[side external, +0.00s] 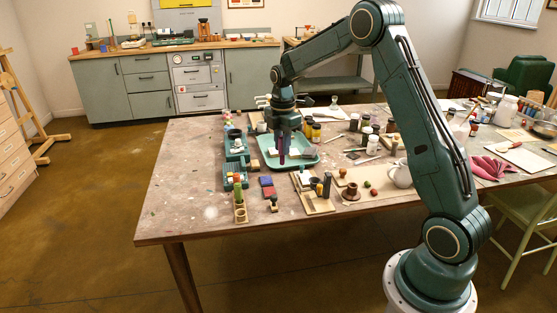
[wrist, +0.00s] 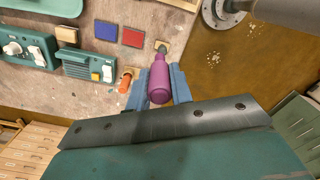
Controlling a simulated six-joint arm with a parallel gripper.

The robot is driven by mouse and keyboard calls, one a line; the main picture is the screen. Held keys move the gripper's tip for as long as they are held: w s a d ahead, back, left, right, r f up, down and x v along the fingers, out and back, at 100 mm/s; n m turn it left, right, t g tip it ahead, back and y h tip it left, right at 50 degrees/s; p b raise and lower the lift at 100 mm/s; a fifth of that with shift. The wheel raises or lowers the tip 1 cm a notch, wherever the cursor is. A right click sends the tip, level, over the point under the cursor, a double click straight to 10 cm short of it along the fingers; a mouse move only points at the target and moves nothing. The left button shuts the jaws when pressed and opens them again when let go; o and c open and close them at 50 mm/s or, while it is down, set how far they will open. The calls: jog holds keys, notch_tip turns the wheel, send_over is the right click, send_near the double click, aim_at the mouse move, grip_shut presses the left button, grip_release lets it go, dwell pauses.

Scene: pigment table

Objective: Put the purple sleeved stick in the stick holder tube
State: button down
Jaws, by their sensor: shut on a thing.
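The purple sleeved stick (wrist: 159,82) is held between the blue fingers of my gripper (wrist: 160,72), which is shut on it. In the side view the stick (side external: 281,151) hangs upright below my gripper (side external: 282,136), in front of the green tray. A small wooden stand at the near left of the table has a round, tan, open-topped piece (side external: 240,215), which looks like the stick holder tube. A green upright piece (side external: 239,195) stands just behind it. In the wrist view an orange piece (wrist: 125,83) on wood shows beside the left finger; I cannot make out the tube opening there.
A blue pad (wrist: 106,26) and a red pad (wrist: 132,37) lie near a small stamp (side external: 274,204). Bottles and jars crowd the table right of the green tray (side external: 311,155). The table's left part is clear.

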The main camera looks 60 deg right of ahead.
jog(key=s+d+f+m, duration=0.2)
jog(key=s+d+f, duration=0.1)
jog(key=s+d, duration=0.4)
jog(key=shift+s+d+m, duration=0.3)
jog(key=shift+s+d, duration=0.05)
jog(key=shift+d, duration=0.1)
jog(key=shift+f, duration=0.25)
jog(key=shift+f, duration=1.75)
jog(key=shift+f, duration=1.85)
dwell(0.5)
jog(key=c, duration=0.7)
grip_release()
jog(key=shift+s+a, duration=0.1)
jog(key=shift+c, duration=0.2)
jog(key=shift+f, duration=0.1)
jog(key=shift+c, duration=0.3)
